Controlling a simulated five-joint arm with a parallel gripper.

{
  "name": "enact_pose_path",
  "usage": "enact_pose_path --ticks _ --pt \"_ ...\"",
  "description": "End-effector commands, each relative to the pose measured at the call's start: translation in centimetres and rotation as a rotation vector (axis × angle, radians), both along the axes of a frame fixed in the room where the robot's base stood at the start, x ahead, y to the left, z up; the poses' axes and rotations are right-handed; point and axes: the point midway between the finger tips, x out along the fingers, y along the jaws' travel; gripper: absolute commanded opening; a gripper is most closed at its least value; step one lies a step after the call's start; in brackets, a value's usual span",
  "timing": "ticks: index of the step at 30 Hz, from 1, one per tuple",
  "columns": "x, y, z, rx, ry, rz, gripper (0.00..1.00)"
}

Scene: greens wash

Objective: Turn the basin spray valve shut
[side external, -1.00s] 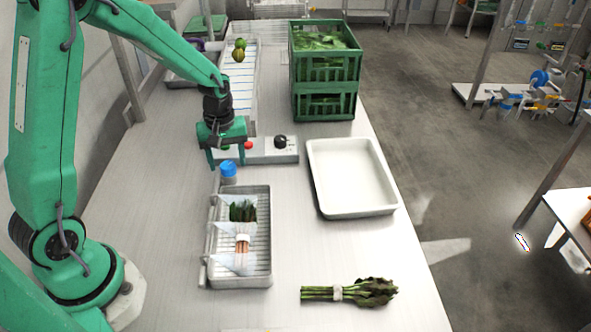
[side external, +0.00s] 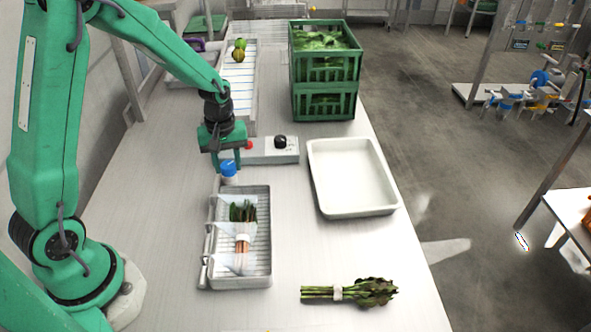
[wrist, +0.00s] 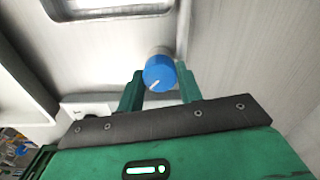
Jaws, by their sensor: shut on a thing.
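The basin spray valve has a round blue knob (side external: 228,168) on a grey stem at the far end of the wash basin (side external: 268,240). My gripper (side external: 228,163) is down at the knob. In the wrist view the knob (wrist: 160,74) sits between the two green fingers of my gripper (wrist: 161,73), and they are shut on it. A white mark on the knob points to the lower left of that view. Pale spray fans (side external: 240,262) show over the greens (side external: 243,212) in the basin.
A control box (side external: 270,150) with a red and a black knob stands just behind my gripper. A white tray (side external: 352,208) lies to the right, green crates (side external: 325,98) behind. A tied bunch of greens (side external: 350,292) lies in front on the bench.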

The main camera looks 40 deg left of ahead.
Motion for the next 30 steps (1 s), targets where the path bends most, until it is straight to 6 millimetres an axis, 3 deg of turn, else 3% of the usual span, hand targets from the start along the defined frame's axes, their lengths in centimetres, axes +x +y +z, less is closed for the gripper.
enact_pose_path --ticks 11,30 --pt "0.01 0.01 0.05 0.0 0.0 -0.156 0.13" --pt "0.03 -0.01 0.08 0.0 0.0 -0.732 0.13"
